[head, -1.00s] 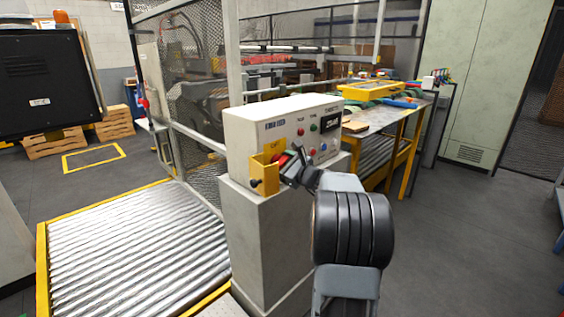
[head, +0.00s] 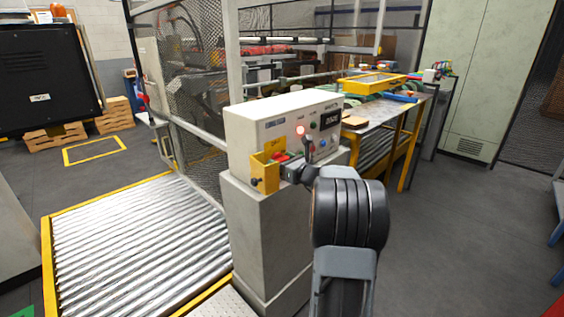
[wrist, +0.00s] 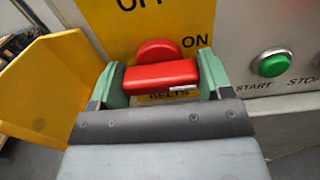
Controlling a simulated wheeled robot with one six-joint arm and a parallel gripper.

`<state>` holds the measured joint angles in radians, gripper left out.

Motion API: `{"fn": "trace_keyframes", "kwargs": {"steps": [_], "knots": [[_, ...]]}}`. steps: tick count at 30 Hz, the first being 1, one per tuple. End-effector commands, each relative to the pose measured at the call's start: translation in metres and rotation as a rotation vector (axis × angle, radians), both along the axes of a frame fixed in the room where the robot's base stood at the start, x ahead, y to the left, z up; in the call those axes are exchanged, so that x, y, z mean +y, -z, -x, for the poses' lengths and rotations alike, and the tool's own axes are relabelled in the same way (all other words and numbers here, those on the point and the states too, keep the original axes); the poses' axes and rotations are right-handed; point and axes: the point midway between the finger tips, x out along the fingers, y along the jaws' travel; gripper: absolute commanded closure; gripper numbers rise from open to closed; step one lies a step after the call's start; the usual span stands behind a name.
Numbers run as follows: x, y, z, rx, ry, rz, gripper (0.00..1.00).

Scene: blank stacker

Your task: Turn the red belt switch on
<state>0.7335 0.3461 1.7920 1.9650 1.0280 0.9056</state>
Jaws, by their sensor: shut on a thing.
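The red belt switch (wrist: 158,50) sits on a yellow plate (wrist: 185,25) marked OFF above, ON at the upper right and BELTS below. Its red bar handle lies about level across the wrist view. My gripper (wrist: 161,80) is shut on it, one green finger pad at each end of the bar. In the head view the switch (head: 280,157) is partly hidden behind my gripper (head: 290,168), at the lower left of the white control box (head: 250,112).
A yellow guard (wrist: 45,85) stands left of the switch. A green START button (wrist: 272,63) is to the right. A red lamp (head: 300,130) glows on the box. A roller conveyor (head: 140,240) lies at left; open floor is at right.

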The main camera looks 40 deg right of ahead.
Motion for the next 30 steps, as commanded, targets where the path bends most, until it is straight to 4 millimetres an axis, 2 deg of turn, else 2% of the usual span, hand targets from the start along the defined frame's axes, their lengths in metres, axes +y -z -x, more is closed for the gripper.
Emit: {"fn": "trace_keyframes", "kwargs": {"steps": [9,10,17,26,30], "knots": [[-0.0001,0.0004,0.0001,0.001,0.001,-0.006,0.51],[-0.0001,0.0004,0.0001,0.001,0.001,-0.006,0.25],[0.0,0.0002,0.0,0.001,0.0,-0.004,0.03],[0.0,0.0009,0.0,-0.004,0.0,0.015,0.02],[0.0003,0.0035,0.0002,-0.021,-0.001,0.111,0.02]]}}
